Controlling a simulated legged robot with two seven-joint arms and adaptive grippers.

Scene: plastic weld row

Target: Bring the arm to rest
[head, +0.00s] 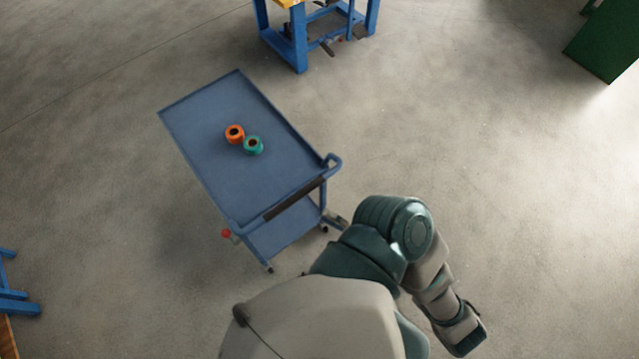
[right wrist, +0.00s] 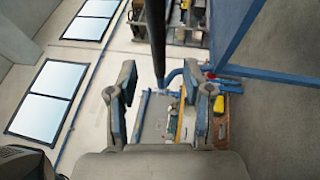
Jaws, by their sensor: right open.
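My right arm (head: 407,235) is bent at the lower right of the head view, beside my body and away from the blue cart. Its jaws cannot be made out in that view. In the right wrist view, my right gripper (right wrist: 165,95) is open, its two fingers apart. No object is held between them; only distant background shows through the gap. My left arm and gripper are not in view.
A blue cart (head: 195,120) stands ahead, its handle toward me. An orange ring-like piece (head: 234,134) and a green one (head: 253,146) sit on its top. A blue-legged workbench (head: 298,45) stands beyond. Floor (head: 540,190) to the right is clear.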

